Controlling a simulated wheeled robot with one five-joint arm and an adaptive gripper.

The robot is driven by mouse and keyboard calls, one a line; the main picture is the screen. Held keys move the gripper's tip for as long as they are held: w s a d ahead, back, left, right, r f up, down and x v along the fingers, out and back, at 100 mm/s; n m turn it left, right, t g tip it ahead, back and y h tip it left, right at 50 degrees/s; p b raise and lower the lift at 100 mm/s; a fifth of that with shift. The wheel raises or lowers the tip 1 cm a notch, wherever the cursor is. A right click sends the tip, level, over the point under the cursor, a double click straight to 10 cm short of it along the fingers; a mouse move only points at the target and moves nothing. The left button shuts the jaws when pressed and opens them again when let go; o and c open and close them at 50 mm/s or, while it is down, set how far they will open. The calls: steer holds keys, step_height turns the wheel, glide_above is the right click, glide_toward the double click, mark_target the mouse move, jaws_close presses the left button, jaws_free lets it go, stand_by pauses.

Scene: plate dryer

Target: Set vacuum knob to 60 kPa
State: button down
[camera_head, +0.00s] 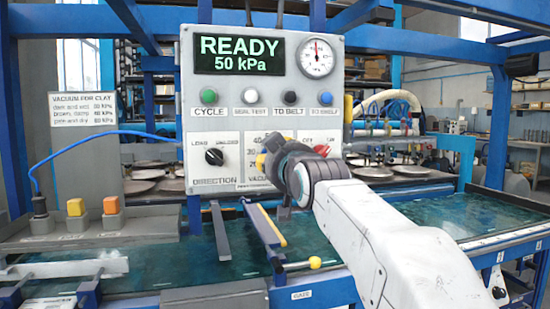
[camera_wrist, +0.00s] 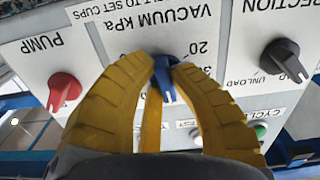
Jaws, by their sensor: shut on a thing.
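The blue vacuum knob (camera_wrist: 164,76) sits on the white panel under the upside-down label VACUUM kPa in the wrist view. My gripper (camera_wrist: 163,66) has its yellow fingers closed on both sides of the knob. In the head view my gripper (camera_head: 262,160) is at the lower middle of the control panel (camera_head: 360,105) and hides the knob and part of its scale. The green display (camera_head: 239,54) reads READY 50 kPa. The exact mark the knob points at is hidden by the fingers.
The red pump knob (camera_head: 321,150) is close to the right of my gripper, and the black direction knob (camera_head: 214,157) is to its left. Several coloured buttons and a round gauge (camera_head: 316,58) are above. A vacuum sign (camera_head: 83,114) hangs left.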

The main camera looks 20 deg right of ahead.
steer(key=m, duration=0.4)
steer(key=shift+a+r+m, duration=0.1)
steer(key=shift+m, duration=0.2)
steer(key=m, duration=0.4)
steer(key=shift+a, duration=0.1)
steer(key=shift+m, duration=0.3)
steer(key=c, duration=1.1)
jaws_free()
steer(key=shift+f, duration=0.2)
steer(key=s, duration=1.2)
